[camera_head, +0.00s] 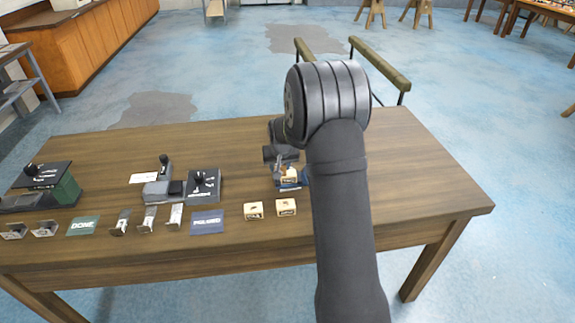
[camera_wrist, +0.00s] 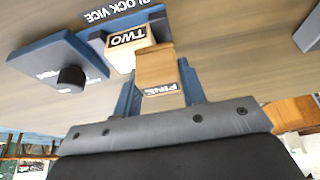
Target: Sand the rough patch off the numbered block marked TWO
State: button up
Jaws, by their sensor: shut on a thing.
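The block marked TWO (camera_wrist: 121,60) is pale wood with a black label. It sits in the blue block vice (camera_wrist: 96,43) in the wrist view. My gripper (camera_wrist: 158,78) has its blue fingers shut on a wooden block marked FINE (camera_wrist: 158,92). The FINE block overlaps the right edge of the TWO block in this view; I cannot tell whether they touch. I cannot make out a rough patch. In the head view my arm hides much of this spot, and only a little pale wood and blue shows beside it.
Two small wooden blocks (camera_head: 254,210) (camera_head: 287,207) lie near the table's front edge. Left of them are a POLISHED mat (camera_head: 207,225), several metal pieces (camera_head: 149,218) and a DONE mat (camera_head: 83,226). A grey station (camera_head: 205,187) and green station (camera_head: 66,190) stand behind. The table's right side is clear.

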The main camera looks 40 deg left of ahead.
jog(key=shift+s+a+r, duration=0.15)
jog(key=shift+s+a, duration=0.05)
jog(key=shift+r, duration=3.95)
jog(key=shift+d, duration=0.1)
